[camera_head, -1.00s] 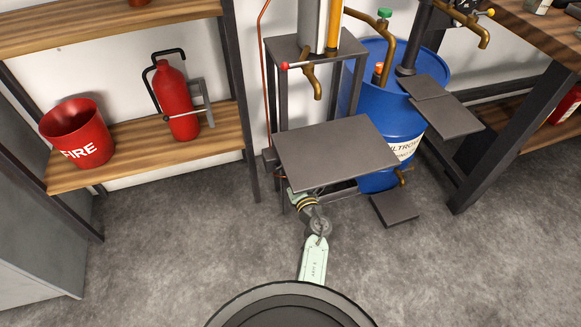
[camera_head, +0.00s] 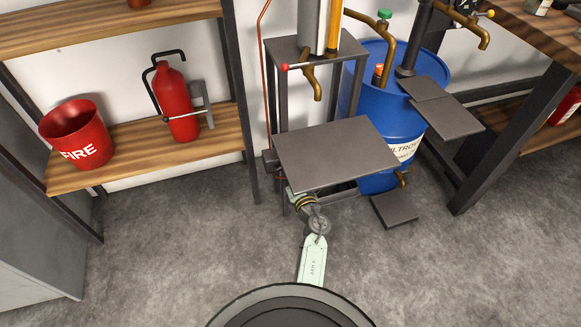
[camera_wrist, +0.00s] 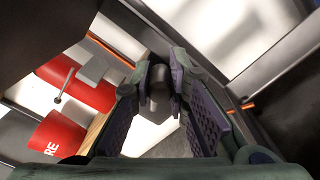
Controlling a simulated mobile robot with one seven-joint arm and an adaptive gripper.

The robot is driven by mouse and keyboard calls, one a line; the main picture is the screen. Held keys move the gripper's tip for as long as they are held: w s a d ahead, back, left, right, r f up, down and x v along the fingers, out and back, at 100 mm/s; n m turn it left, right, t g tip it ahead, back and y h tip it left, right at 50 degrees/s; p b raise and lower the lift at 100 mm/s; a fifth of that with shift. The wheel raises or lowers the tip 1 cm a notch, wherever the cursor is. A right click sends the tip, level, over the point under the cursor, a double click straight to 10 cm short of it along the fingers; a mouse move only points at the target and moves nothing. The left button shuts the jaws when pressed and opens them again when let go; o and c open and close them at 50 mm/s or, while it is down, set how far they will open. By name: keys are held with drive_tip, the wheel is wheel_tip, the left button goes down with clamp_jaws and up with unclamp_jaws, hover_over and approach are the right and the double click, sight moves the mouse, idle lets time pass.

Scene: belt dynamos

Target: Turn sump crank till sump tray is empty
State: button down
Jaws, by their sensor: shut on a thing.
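In the wrist view, my gripper (camera_wrist: 156,86) is closed around a dark rounded knob (camera_wrist: 158,76), with one finger on each side. The knob looks like the sump crank's handle, but the rest of the crank is hidden. In the head view, my arm reaches under the left front of a flat grey plate (camera_head: 335,153), which hides the gripper and the handle. A small dark block (camera_head: 270,160) shows at the plate's left edge. I cannot tell which part is the sump tray or what it holds.
A blue drum (camera_head: 378,105) with brass taps stands behind and right of the plate. A small low grey plate (camera_head: 394,209) is near the floor. To the left, a wooden shelf (camera_head: 140,140) holds a red fire bucket (camera_head: 76,135) and a red extinguisher (camera_head: 177,100). The front floor is clear.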

idle(0.4)
drive_tip(key=m, duration=0.1)
drive_tip(key=f+m+p, duration=0.1)
drive_tip(key=shift+w+d+m, duration=0.1)
drive_tip(key=shift+d+m, duration=0.15)
drive_tip(key=shift+m, duration=0.15)
drive_tip(key=a+f+m+p, duration=0.1)
drive_tip(key=a+f+m, duration=0.1)
drive_tip(key=m, duration=0.8)
drive_tip(key=s+a+f+m+p, duration=0.1)
drive_tip(key=f+m, duration=0.3)
drive_tip(key=m, duration=0.6)
drive_tip(key=shift+s+a+f+p, duration=0.25)
drive_tip(key=shift+a+p, duration=0.3)
drive_tip(key=shift+p, duration=0.2)
drive_tip(key=c, duration=1.5)
unclamp_jaws()
drive_tip(key=shift+c, duration=0.2)
